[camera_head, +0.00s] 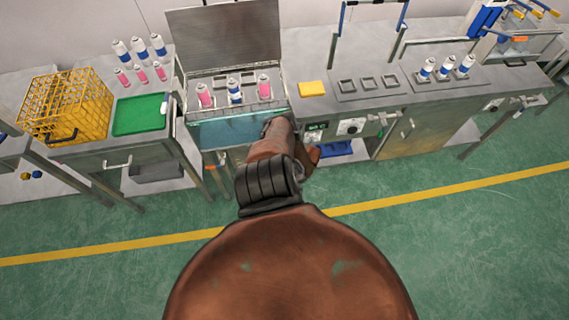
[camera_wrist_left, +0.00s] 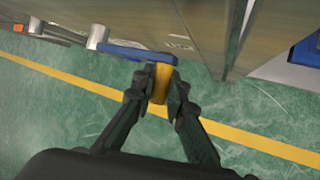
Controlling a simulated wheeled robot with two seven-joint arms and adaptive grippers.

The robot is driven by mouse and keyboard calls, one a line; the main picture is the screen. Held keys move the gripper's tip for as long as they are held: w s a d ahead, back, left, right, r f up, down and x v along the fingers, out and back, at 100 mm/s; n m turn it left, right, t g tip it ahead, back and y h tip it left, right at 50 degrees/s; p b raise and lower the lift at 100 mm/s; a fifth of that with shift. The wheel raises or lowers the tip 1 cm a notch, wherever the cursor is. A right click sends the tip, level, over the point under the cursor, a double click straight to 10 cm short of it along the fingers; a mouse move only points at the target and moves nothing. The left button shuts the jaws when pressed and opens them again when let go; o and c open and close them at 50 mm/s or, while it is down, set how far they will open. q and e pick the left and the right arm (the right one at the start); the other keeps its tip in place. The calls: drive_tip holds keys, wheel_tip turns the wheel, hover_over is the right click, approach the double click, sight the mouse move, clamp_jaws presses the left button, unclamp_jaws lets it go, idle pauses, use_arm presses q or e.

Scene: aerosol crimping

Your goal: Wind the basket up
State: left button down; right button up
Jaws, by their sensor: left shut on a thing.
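In the left wrist view my left gripper (camera_wrist_left: 161,92) is shut on the yellow grip (camera_wrist_left: 161,78) of a crank with a blue arm (camera_wrist_left: 137,53). The crank sits beside a metal cabinet side. In the head view a steel tank (camera_head: 190,116) stands open with its lid (camera_head: 224,38) raised. Two pink-and-white cans (camera_head: 204,96) (camera_head: 264,86) and a blue-and-white can (camera_head: 235,92) stand upright in the tank top. The basket under them cannot be made out clearly. A brown arm of mine covers the tank's right front, and its gripper is hidden. My right gripper is not in view.
A yellow wire crate (camera_head: 68,94), a green tray (camera_head: 140,114) and several cans stand on the left bench. A yellow block (camera_head: 311,88) and three blue-and-white cans (camera_head: 446,68) are on the right bench. Green floor (camera_head: 480,210) is open in front.

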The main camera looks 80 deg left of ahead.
use_arm(q)
drive_tip(key=c, duration=2.3)
unclamp_jaws()
drive_tip(key=shift+d+f, duration=0.15)
drive_tip(key=shift+d, duration=0.15)
drive_tip(key=o, duration=0.4)
drive_tip(key=shift+a, duration=0.2)
drive_tip(key=v, duration=1.2)
